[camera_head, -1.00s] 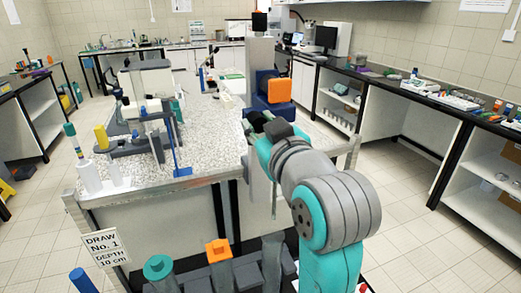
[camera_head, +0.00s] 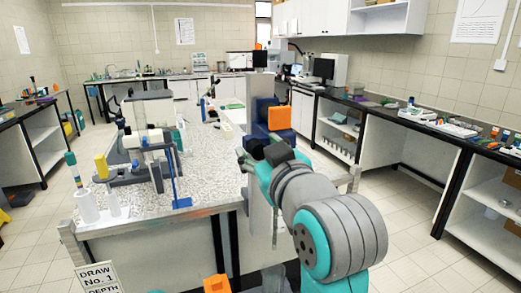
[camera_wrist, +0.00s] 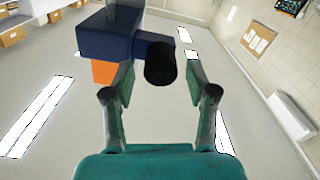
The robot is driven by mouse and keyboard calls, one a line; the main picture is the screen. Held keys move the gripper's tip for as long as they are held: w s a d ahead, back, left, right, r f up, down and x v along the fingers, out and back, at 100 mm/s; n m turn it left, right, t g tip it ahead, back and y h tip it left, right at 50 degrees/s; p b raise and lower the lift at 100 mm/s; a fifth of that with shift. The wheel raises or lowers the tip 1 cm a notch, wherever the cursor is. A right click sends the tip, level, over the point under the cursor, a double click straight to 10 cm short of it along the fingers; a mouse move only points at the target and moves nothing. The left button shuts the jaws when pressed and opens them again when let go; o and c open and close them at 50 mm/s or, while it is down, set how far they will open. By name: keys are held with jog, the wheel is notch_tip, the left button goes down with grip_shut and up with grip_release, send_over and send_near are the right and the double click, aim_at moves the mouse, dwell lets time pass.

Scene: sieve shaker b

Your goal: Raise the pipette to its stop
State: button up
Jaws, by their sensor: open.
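A grey upright column (camera_head: 261,110) at the table's near edge carries a blue carriage (camera_head: 265,108) with an orange block (camera_head: 279,118). A black round knob (camera_head: 256,147) sticks out from it, and a thin rod, perhaps the pipette (camera_head: 275,230), hangs below, partly hidden by my arm. In the wrist view, looking up, the blue carriage (camera_wrist: 103,40), orange block (camera_wrist: 103,72) and black knob (camera_wrist: 160,63) show. My gripper (camera_wrist: 160,80) is open, its two fingers apart on either side of the knob's end. I cannot tell whether they touch it.
The speckled table (camera_head: 215,165) holds a grey apparatus (camera_head: 150,150) and white bottles with blue and yellow tops (camera_head: 88,207) at left. A sign (camera_head: 98,277) is at the lower left. A dark-topped side bench (camera_head: 400,120) runs along the right; floor between is clear.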

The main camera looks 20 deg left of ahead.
jog(key=v, duration=0.7)
jog(key=shift+s, duration=0.2)
jog(key=shift+d, duration=0.15)
jog(key=d+f+m+t+h, duration=0.15)
jog(key=d+f, duration=0.35)
jog(key=f, duration=0.7)
jog(key=d+f+m+g+h, duration=0.1)
jog(key=d+f+m+h, duration=0.3)
jog(key=f, duration=0.9)
jog(key=s+d+f+m+h, duration=0.2)
jog(key=s+d+f, duration=0.8)
jog(key=f, duration=0.4)
jog(key=s+d+f+m+h, duration=0.1)
jog(key=s+d, duration=0.1)
jog(key=s, duration=0.7)
jog(key=s+d+f+h, duration=0.1)
jog(key=s+d+f, duration=0.1)
jog(key=s, duration=0.6)
jog(key=s+d+f+m+h, duration=0.1)
jog(key=s+d+f, duration=0.1)
jog(key=s, duration=0.7)
jog(key=shift+s+d+m, duration=0.3)
jog(key=shift+d+m, duration=0.05)
jog(key=shift+d, duration=0.55)
